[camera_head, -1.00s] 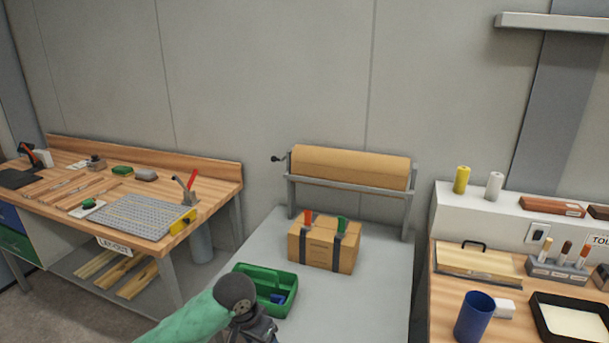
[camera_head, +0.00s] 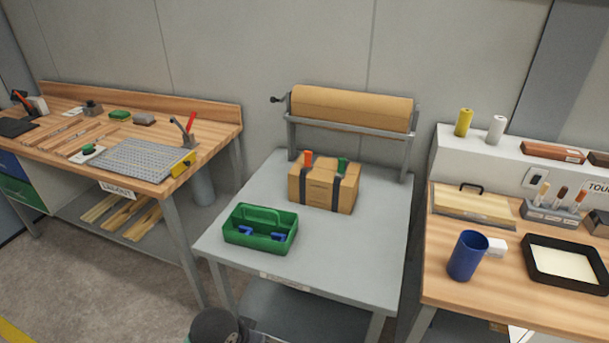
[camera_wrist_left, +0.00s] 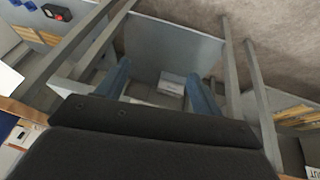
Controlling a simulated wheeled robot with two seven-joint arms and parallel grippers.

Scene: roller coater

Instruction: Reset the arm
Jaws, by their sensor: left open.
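In the head view, only a dark rounded part of my left arm shows at the bottom edge, in front of the grey table (camera_head: 340,262). Its fingers are not clear there. In the left wrist view, my left gripper (camera_wrist_left: 160,85) has two blue-grey fingers set wide apart, with nothing between them. Beyond them are grey metal legs, a grey panel and a white box (camera_wrist_left: 172,84). My right gripper is in neither view.
On the grey table stand a green caddy (camera_head: 260,240) with blue items and a strapped cardboard box (camera_head: 320,190). Behind is a paper roll (camera_head: 350,108). A wooden bench (camera_head: 80,115) is at left. A bench with a blue cup (camera_head: 467,255) and black tray (camera_head: 567,281) is at right.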

